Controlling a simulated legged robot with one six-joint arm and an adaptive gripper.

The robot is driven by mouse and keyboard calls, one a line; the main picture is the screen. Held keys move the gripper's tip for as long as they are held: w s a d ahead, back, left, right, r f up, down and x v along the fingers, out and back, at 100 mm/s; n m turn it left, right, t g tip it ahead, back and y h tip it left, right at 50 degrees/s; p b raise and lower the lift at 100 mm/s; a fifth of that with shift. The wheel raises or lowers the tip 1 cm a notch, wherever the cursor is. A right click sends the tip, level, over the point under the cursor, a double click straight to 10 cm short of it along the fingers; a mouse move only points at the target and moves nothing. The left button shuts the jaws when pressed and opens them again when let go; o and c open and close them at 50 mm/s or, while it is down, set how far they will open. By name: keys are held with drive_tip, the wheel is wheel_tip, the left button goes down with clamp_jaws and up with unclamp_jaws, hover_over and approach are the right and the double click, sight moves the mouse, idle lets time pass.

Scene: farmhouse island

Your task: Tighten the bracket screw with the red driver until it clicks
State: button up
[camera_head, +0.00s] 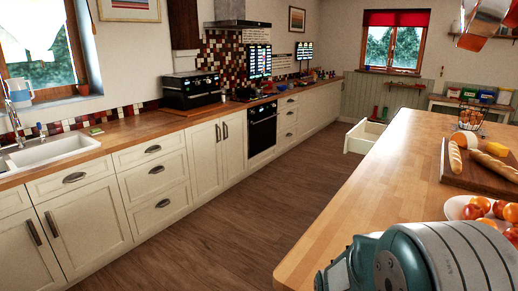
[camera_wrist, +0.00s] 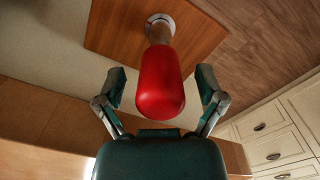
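In the wrist view, the red driver (camera_wrist: 160,88) has a thick rounded red handle that points towards my palm. Its pale narrower shaft runs away to a round grey-white fitting (camera_wrist: 160,20) on a wooden panel. This may be the screw's place, but screw and bracket cannot be made out. My gripper (camera_wrist: 160,79) is open, with one finger on each side of the handle and a visible gap on both sides. The handle's end is just in front of my palm. In the head view neither driver nor gripper shows, only my arm's teal and grey part.
The wooden island top (camera_head: 370,175) fills the right of the head view. It bears a bread board (camera_head: 465,178), a fruit plate (camera_head: 455,208) and a wire basket (camera_head: 470,117). A drawer (camera_head: 364,137) stands open beyond it. The wooden floor (camera_head: 240,205) between island and cabinets is clear.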

wheel_tip(320, 180, up, 12)
drive_tip(key=shift+f, duration=0.1)
drive_tip(key=s+r+t, duration=0.5)
drive_tip(key=s+r, duration=0.7)
drive_tip(key=s, duration=0.2)
drive_tip(key=shift+n+t, duration=0.3)
drive_tip(key=shift+r, duration=0.1)
